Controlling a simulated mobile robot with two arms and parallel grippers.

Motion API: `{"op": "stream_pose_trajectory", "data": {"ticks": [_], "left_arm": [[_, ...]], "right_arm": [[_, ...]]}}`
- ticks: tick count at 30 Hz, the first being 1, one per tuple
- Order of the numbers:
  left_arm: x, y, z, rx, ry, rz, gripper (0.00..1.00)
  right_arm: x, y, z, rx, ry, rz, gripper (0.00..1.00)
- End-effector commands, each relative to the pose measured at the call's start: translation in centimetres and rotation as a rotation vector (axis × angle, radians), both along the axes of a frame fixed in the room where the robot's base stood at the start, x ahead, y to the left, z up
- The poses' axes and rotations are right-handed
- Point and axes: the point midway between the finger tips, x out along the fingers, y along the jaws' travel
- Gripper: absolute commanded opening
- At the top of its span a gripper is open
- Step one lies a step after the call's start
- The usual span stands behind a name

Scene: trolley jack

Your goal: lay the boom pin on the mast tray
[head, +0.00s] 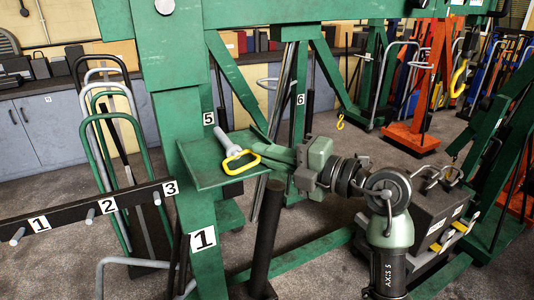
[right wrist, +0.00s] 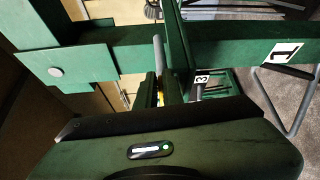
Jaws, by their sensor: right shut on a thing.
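The boom pin, with a grey shaft (head: 229,141) and a yellow loop handle (head: 240,170), is at the green mast tray (head: 205,179) in the head view. My right gripper (head: 265,154) reaches in from the right and is shut on the pin near its handle. The pin lies over the tray's surface; I cannot tell whether it touches it. In the right wrist view the pin's shaft (right wrist: 158,52) sticks out beyond the dark fingers (right wrist: 161,90), with a bit of yellow between them. My left gripper is not in view.
The green mast (head: 180,90) stands directly behind and left of the tray. A black bar with numbered pegs (head: 85,208) is at lower left. A dark upright post (head: 266,240) stands below the tray. Green hand trolleys (head: 110,130) stand at left.

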Motion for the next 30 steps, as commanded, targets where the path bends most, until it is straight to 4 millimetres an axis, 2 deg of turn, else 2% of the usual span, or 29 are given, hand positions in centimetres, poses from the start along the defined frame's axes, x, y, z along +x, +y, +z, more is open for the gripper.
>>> {"op": "stream_pose_trajectory", "data": {"ticks": [1,3,19,30], "left_arm": [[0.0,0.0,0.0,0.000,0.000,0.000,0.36],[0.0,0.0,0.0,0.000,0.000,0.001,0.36],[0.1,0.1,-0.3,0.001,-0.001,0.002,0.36],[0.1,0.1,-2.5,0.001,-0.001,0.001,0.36]], "right_arm": [[0.0,0.1,-0.3,-0.004,0.006,0.004,0.16],[0.0,0.1,-0.3,-0.004,0.006,0.003,0.33],[-0.3,-0.4,-0.8,-0.009,0.012,0.002,0.33],[-3.8,-5.1,-0.3,-0.004,0.003,-0.005,0.33]]}}
